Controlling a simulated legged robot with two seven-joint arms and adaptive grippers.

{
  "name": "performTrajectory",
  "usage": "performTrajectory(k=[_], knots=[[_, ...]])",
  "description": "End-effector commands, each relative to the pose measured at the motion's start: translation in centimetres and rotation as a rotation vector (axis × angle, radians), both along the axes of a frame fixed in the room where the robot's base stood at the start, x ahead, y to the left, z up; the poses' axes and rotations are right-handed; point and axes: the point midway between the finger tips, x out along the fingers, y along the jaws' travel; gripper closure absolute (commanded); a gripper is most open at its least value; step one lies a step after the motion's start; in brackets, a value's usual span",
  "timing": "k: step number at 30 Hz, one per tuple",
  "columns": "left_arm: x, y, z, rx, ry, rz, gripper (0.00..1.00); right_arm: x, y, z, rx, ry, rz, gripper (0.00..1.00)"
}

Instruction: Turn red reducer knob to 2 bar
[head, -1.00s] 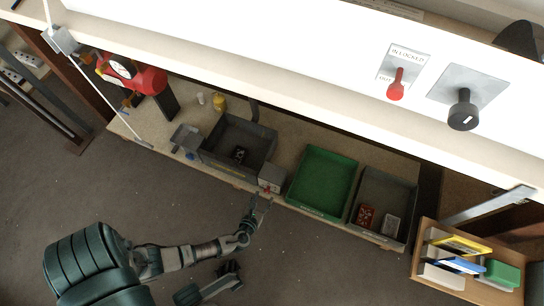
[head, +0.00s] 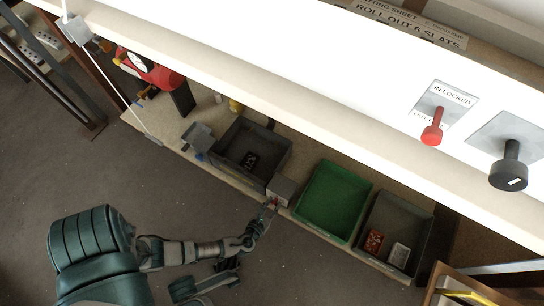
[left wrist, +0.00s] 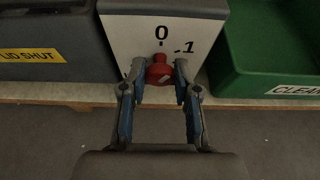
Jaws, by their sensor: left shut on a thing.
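The red reducer knob (left wrist: 160,72) sticks out from the front of a pale box (left wrist: 205,30) in the left wrist view. Its narrow raised part points up toward the printed 0. A mark reading .1 is up and to the right of it. My left gripper (left wrist: 160,79) has one blue-grey finger on each side of the knob and is shut on it. In the head view the box (head: 282,187) stands at the bench's front edge, with the small knob (head: 273,202) and my left gripper (head: 267,209) at its front. No 2 bar mark is visible. My right gripper is not identifiable.
A dark grey bin (head: 219,155) stands left of the box and a green tray (head: 313,220) right of it. Another grey bin (head: 419,240) is farther right. A white panel with a red lever (head: 433,133) and a black knob (head: 509,170) overhangs the bench.

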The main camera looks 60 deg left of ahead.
Motion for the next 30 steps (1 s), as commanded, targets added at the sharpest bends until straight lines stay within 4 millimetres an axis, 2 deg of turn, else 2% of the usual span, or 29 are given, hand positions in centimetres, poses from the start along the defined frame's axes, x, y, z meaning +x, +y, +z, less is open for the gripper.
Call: performTrajectory(k=[3,30], knots=[[-0.03,0.44,-0.08,0.005,0.002,0.007,1.00,0.01,-0.01,-0.08,0.001,0.001,0.000,0.63],[-0.02,0.32,-0.01,0.058,0.034,0.007,1.00,-0.10,-0.05,0.19,-0.001,0.006,0.001,0.63]])
